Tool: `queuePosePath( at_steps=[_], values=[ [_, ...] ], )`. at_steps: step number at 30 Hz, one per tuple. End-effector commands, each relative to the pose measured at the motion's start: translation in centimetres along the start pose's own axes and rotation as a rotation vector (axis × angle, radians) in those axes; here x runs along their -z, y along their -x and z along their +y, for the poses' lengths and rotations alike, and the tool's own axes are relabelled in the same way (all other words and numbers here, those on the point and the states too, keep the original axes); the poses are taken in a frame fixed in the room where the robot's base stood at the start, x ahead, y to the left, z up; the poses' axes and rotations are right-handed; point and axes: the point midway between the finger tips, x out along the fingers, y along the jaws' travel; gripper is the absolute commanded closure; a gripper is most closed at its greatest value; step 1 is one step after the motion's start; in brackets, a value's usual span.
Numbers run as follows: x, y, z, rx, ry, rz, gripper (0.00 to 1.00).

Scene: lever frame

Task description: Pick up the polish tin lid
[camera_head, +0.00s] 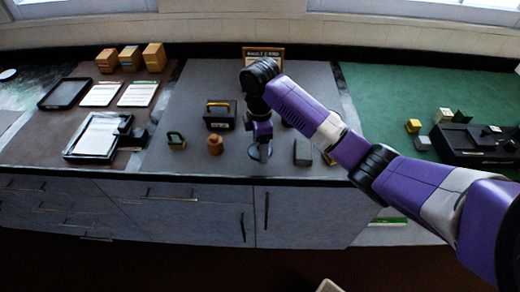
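My purple and black arm reaches in from the right, and my gripper (263,146) points down over the middle of the grey mat (190,85). A dark, flat, round piece (254,155) lies on the mat right under the fingers; it may be the polish tin lid, but it is too small and partly covered to be sure. I cannot tell whether the fingers touch it, or whether they are open or shut. My wrist and forearm hide part of the mat behind the gripper.
A brown knobbed jar (215,146), a small green-handled block (176,141) and a black box with a yellow handle (219,115) stand left of my gripper. A dark grey block (302,152) stands to the right. The counter's front edge is close.

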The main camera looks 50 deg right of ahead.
Motion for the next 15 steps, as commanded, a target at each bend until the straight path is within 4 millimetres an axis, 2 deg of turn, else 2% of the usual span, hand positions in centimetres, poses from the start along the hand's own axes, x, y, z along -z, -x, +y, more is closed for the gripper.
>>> queuePosePath(
  at_steps=[3, 12, 14, 15],
  values=[
    [0.01, 0.0, 0.0, 0.0, 0.0, 0.0, 0.28],
    [0.01, -0.02, -0.02, 0.0, 0.0, 0.0, 0.86],
    [0.02, -0.06, -0.04, 0.001, -0.001, 0.0, 0.98],
    [0.02, -0.08, -0.05, 0.001, -0.001, -0.001, 1.0]
  ],
)
